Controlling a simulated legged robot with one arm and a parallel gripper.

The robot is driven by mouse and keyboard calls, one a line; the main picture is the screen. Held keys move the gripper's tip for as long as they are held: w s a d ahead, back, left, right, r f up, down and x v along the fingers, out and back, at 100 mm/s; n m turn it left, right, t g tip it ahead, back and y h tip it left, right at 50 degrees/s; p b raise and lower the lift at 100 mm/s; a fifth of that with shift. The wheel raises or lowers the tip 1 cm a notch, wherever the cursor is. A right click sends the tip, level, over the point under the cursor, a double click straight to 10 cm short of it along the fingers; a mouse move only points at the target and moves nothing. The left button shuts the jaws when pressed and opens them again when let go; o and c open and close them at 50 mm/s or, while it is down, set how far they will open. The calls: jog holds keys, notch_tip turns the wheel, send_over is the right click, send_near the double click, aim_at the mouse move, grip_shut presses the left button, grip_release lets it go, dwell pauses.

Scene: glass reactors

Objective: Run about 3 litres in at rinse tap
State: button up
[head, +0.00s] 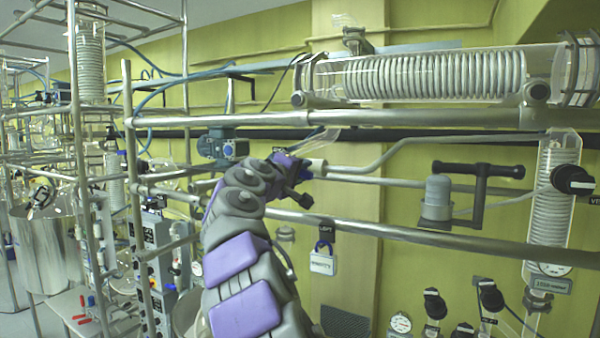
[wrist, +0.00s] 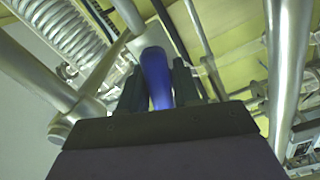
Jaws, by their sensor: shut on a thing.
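My gripper (wrist: 158,88) is shut on a blue handle (wrist: 154,66) in the wrist view, with one dark finger on each side of it. The handle's far end meets a pale fitting on the pipework. In the head view my gripper (head: 300,178) is at the rail, beside a pale pipe end (head: 317,168) from which a metal pipe runs right. My arm and gripper mostly hide the handle there. I can read no rinse label on it, and no flowing water or litre reading shows.
Metal rails (head: 400,119) cross above and below my gripper. A horizontal glass coil condenser (head: 430,75) is above right. A black crank handle (head: 478,170) stands to the right. A steel vessel (head: 45,250) stands at left.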

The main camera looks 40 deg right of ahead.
jog(key=shift+w+a+f, duration=0.1)
jog(key=shift+f, duration=0.05)
jog(key=c, duration=0.3)
jog(key=shift+f+m+b, duration=0.15)
jog(key=shift+m+b, duration=0.15)
jog(key=shift+b, duration=0.05)
jog(key=shift+w+f+m+b, duration=0.1)
jog(key=shift+m+b, duration=0.8)
jog(key=shift+b, duration=0.05)
jog(key=m+b, duration=0.2)
jog(key=m, duration=0.1)
jog(key=shift+a, duration=0.15)
jog(key=m, duration=0.3)
jog(key=shift+b, duration=0.4)
jog(key=shift+w+m, duration=0.1)
jog(key=shift+m, duration=0.3)
jog(key=shift+a+r+m, duration=0.1)
jog(key=shift+r+m, duration=0.15)
jog(key=shift+m, duration=0.25)
jog(key=shift+r+m, duration=0.1)
jog(key=shift+m, duration=1.7)
